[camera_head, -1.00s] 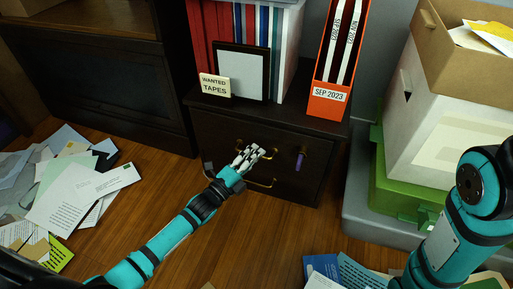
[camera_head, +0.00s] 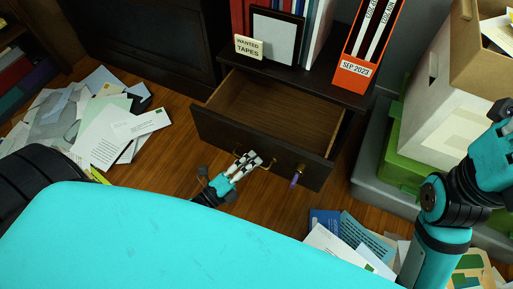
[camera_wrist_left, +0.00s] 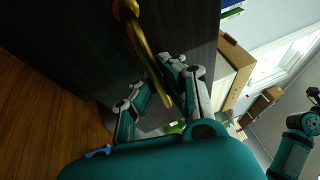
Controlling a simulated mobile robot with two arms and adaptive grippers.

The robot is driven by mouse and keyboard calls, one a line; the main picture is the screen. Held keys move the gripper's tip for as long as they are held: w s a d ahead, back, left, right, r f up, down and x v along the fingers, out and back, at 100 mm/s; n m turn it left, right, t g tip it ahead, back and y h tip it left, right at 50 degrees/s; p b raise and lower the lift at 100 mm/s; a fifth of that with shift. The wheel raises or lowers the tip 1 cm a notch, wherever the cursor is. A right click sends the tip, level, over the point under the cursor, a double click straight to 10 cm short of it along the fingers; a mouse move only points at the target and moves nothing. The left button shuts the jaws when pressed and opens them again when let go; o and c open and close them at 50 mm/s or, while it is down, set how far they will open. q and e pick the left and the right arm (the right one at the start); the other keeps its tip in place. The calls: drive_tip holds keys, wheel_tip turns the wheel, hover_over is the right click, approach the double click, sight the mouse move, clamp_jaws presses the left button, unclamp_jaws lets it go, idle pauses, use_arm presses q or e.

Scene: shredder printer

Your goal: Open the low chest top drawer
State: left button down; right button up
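The dark low chest (camera_head: 335,85) stands at the back, and its top drawer (camera_head: 225,128) is pulled well out. The drawer's inside shows bare brown wood. My left gripper (camera_head: 248,163) is at the brass handle on the drawer front. In the left wrist view the curved brass handle (camera_wrist_left: 140,42) runs down between the fingers of the left gripper (camera_wrist_left: 158,88), which look closed around it. A purple item (camera_head: 295,180) hangs by a brass fitting on the right of the drawer front. My right arm shows at the right, but its gripper is not visible.
Papers lie on the floor at left (camera_head: 105,135) and lower right (camera_head: 340,245). Stacked boxes (camera_head: 435,95) stand at right.

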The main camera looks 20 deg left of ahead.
use_arm(q)
drive_tip(key=shift+s+f, duration=0.15)
drive_tip(key=shift+s, duration=0.1)
drive_tip(key=c, duration=1.4)
unclamp_jaws()
drive_tip(key=v, duration=1.2)
drive_tip(key=shift+r, duration=0.2)
